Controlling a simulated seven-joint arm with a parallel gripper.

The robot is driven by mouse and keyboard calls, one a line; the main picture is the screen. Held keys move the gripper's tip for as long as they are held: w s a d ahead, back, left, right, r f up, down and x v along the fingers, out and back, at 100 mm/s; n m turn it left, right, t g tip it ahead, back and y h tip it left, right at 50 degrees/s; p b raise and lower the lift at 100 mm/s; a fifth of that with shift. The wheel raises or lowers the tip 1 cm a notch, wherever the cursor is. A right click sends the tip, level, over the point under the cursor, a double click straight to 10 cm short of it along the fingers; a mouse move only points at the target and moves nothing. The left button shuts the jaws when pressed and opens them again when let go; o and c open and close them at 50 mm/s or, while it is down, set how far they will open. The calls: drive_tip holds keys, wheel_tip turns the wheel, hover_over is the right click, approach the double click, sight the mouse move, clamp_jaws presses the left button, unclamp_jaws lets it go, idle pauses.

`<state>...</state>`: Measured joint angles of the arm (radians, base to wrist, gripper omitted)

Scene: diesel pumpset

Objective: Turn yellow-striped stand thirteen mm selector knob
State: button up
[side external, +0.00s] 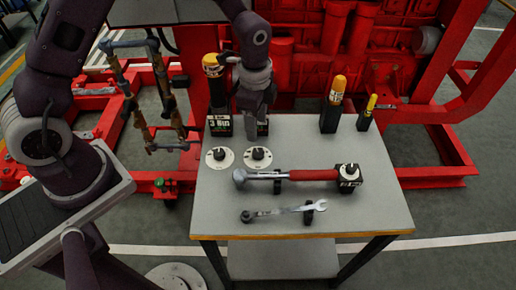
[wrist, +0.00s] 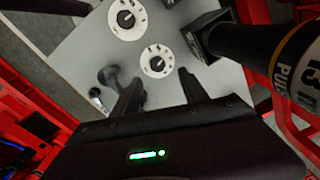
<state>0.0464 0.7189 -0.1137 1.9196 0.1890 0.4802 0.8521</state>
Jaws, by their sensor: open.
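Two black selector knobs on round white dials sit side by side on the grey table: a left knob (side external: 219,154) and a right knob (side external: 258,153). In the wrist view the left one is the upper knob (wrist: 126,19) and the right one is the nearer knob (wrist: 158,64). I cannot tell which is the thirteen mm one. My gripper (side external: 255,118) points down behind the right dial, apart from both knobs. Its fingers (wrist: 162,92) are open and empty.
A red-handled torque wrench (side external: 300,175) and a combination spanner (side external: 285,211) lie in front of the dials. Two more yellow-topped cylinders (side external: 333,105) (side external: 367,113) stand at the back right. The red engine (side external: 380,55) rises behind the table (side external: 365,222).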

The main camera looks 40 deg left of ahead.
sight(258, 152)
drive_tip(key=shift+m, duration=0.4)
drive_tip(key=f, duration=1)
drive_tip(key=shift+d+f, duration=0.15)
drive_tip(key=shift+d, duration=0.15)
drive_tip(key=shift+c, duration=0.2)
clamp_jaws()
